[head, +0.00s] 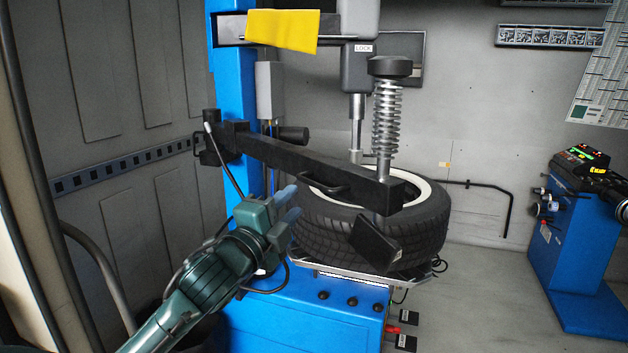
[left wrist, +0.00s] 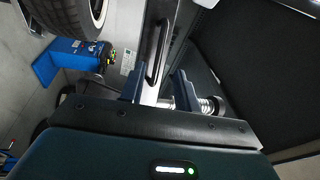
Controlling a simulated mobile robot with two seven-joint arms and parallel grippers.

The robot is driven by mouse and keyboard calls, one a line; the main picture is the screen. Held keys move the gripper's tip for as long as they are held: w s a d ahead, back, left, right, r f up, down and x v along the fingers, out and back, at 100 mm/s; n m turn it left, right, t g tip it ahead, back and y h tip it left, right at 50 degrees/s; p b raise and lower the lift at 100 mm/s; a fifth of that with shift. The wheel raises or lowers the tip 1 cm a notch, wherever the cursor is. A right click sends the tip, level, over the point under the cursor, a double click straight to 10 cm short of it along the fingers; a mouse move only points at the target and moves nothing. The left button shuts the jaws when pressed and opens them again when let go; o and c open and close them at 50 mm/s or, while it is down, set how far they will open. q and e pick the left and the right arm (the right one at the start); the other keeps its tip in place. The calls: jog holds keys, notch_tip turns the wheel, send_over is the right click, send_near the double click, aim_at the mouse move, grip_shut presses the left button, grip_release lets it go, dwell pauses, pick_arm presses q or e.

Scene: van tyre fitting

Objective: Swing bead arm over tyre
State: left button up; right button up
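The black bead arm (head: 290,160) runs from a pivot on the blue column at the left to a squared end over the near side of the tyre (head: 375,235). A small handle (head: 325,186) sits on its near side. A sprung rod (head: 387,115) stands upright at its free end, and a dark block (head: 375,240) hangs below. The tyre lies flat on its rim. My left gripper (head: 290,203) is below and left of the handle, apart from it. The left wrist view shows its fingers (left wrist: 159,88) spread, with nothing gripped. My right gripper is not seen.
The blue column (head: 233,80) carries a yellow cloth (head: 283,30) and a vertical post marked LOCK (head: 357,65). The blue machine base (head: 300,318) is below the tyre. A blue balancer (head: 570,250) stands at the right. Floor between them is clear.

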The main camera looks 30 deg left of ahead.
aim_at(311, 185)
pick_arm(q)
jog(key=w, duration=0.3)
jog(key=w+r+p, duration=0.1)
jog(key=w, duration=0.5)
jog(key=shift+a+r+p, duration=0.3)
jog(key=shift+p, duration=0.05)
jog(key=shift+c, duration=0.3)
grip_shut()
